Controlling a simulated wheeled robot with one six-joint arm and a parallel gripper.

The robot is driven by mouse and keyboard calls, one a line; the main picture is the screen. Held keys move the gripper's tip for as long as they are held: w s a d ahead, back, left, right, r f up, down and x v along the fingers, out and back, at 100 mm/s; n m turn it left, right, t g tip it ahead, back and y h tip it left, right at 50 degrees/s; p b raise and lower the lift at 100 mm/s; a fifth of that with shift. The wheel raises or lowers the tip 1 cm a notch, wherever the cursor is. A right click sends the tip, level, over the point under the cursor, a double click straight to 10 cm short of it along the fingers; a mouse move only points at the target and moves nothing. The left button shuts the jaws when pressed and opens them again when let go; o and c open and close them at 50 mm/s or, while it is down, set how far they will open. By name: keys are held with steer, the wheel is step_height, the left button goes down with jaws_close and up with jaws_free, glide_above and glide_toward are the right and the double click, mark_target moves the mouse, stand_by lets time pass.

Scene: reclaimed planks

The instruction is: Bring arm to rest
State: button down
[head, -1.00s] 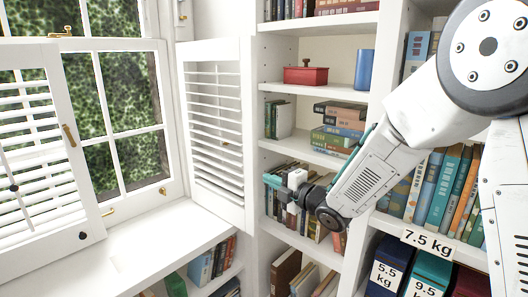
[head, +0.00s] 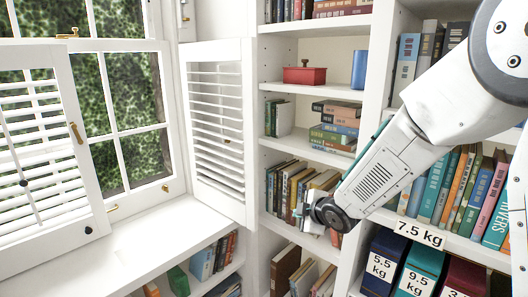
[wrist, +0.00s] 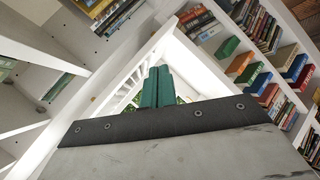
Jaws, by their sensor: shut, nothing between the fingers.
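My gripper shows in the wrist view as two green fingers (wrist: 157,86) pressed together, with nothing between them. In the head view my arm comes in from the upper right and bends down in front of the bookcase. Its wrist end is in front of a row of books (head: 292,185) on a middle shelf. The fingers are mostly hidden there behind the wrist joint.
A white bookcase (head: 313,158) full of books stands close behind my arm. Boxes with weight labels, one of them teal (head: 419,272), sit at the lower right. The windowsill (head: 150,245) is clear.

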steer(key=s+d+r+m+g+h, duration=0.3)
steer(key=s+d+m+g+h, duration=0.2)
steer(key=s+d+m, duration=0.8)
steer(key=s+d+r+m+g, duration=0.1)
steer(key=s+r, duration=0.2)
steer(key=s, duration=0.6)
steer(key=s+d+r+m+g, duration=0.1)
steer(key=s+r+m, duration=0.1)
steer(key=s, duration=0.6)
steer(key=s+d+r+m+g, duration=0.1)
steer(key=s+r, duration=0.3)
steer(key=s, duration=0.5)
steer(key=shift+s+r+m+g, duration=0.2)
steer(key=shift+s+m+g, duration=0.1)
steer(key=shift+m+g, duration=0.1)
